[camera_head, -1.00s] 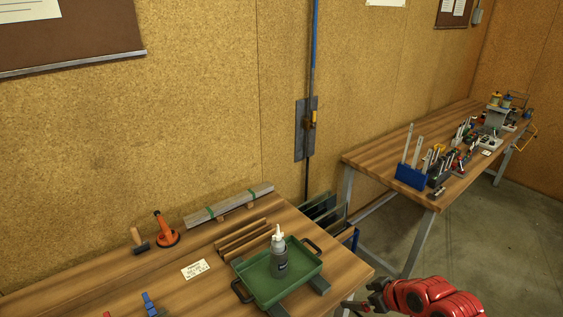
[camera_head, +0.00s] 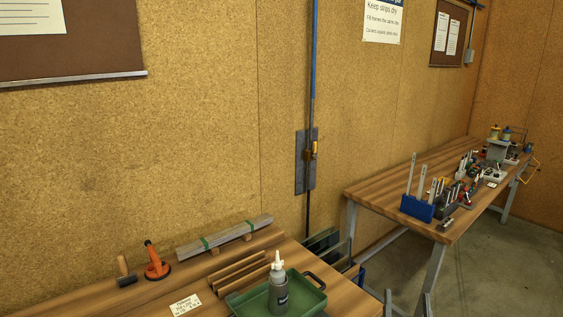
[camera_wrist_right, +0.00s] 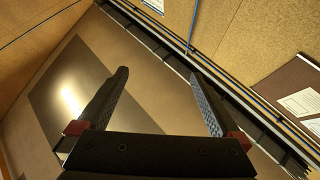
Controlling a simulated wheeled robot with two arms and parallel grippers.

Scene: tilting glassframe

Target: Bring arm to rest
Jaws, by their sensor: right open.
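My right gripper (camera_head: 407,303) shows only as two upright grey fingertips at the bottom edge of the head view, to the right of the near bench. In the right wrist view my right gripper (camera_wrist_right: 158,75) has its two dark fingers spread wide with nothing between them. Behind the fingers is a flat brown surface with a shiny darker panel (camera_wrist_right: 70,95). My left gripper is not in view.
A green tray (camera_head: 310,301) with a grey bottle (camera_head: 278,290) stands on the near bench (camera_head: 345,296). An orange suction lifter (camera_head: 156,266) and a mallet (camera_head: 124,270) lie further left. A second bench (camera_head: 385,188) with tools stands at right, with floor beside it.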

